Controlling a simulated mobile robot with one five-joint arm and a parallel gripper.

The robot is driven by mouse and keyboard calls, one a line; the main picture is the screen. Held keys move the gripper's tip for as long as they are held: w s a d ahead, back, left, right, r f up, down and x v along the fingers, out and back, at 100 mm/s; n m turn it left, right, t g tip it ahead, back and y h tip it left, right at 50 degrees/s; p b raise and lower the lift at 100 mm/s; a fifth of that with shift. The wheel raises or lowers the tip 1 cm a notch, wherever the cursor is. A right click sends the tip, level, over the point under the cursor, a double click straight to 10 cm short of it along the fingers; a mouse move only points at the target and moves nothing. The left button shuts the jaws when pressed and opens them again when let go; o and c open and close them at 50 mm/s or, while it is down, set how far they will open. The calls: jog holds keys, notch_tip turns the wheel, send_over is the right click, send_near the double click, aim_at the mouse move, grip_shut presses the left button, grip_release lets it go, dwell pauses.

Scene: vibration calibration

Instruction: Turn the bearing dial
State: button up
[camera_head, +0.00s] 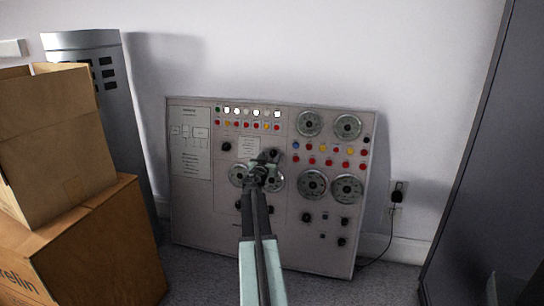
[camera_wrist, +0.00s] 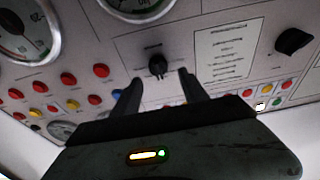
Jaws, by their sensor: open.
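The large grey control panel (camera_head: 205,225) leans or stands against the white wall. My gripper (camera_head: 264,168) is in front of its middle and hides part of it. In the wrist view a small black dial (camera_wrist: 158,66) shows between and just beyond the open fingertips of my gripper (camera_wrist: 160,79). Whether the fingers reach around the dial or stop short of it is unclear. A second black dial (camera_wrist: 293,41) is at the right in the wrist view and left of the gripper in the head view (camera_head: 226,146). The labels are too small to read, so I cannot tell which is the bearing dial.
Round gauges (camera_head: 313,184) and rows of coloured buttons (camera_head: 311,161) fill the panel's right side. Cardboard boxes (camera_head: 95,245) and a grey cylinder (camera_head: 125,130) stand at left. A dark cabinet (camera_head: 490,160) stands at right. A black cable (camera_head: 385,245) runs to a wall socket.

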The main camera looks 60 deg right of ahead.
aim_at(272, 153)
jog(key=x, duration=0.2)
jog(key=shift+w+d, duration=0.15)
jog(key=shift+d, duration=0.2)
grip_shut()
jog(key=shift+w+d, duration=0.15)
jog(key=shift+a, duration=0.2)
jog(key=shift+a+n, duration=0.1)
jog(key=shift+n, duration=0.5)
jog(key=n+t, duration=0.1)
jog(key=n, duration=0.4)
jog(key=shift+y+p, duration=0.3)
jog(key=shift+y, duration=0.1)
jog(key=shift+n+t+y+p, duration=0.3)
jog(key=shift+n+t+y, duration=0.15)
jog(key=shift+n, duration=1.75)
